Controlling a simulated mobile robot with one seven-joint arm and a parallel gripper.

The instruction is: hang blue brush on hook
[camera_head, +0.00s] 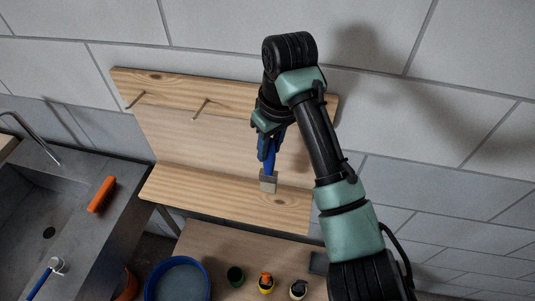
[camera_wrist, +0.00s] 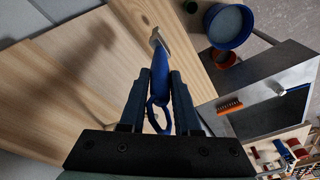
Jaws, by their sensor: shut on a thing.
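The blue brush (camera_head: 269,160) hangs head-down from my gripper (camera_head: 268,142) in the head view. Its pale grey head (camera_head: 268,182) is low, in front of or over the lower wooden board; contact is unclear. In the wrist view the fingers (camera_wrist: 159,78) are shut on the blue handle (camera_wrist: 155,90), with a loop at its near end and the head (camera_wrist: 157,40) pointing away. Two peg hooks stick out of the upper wooden batten, a left hook (camera_head: 135,99) and another hook (camera_head: 200,108), both left of my gripper. My arm hides the batten's right part.
A wooden shelf board (camera_head: 215,202) lies below the batten. At left is a grey sink (camera_head: 50,200) with an orange brush (camera_head: 102,194) on its edge.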

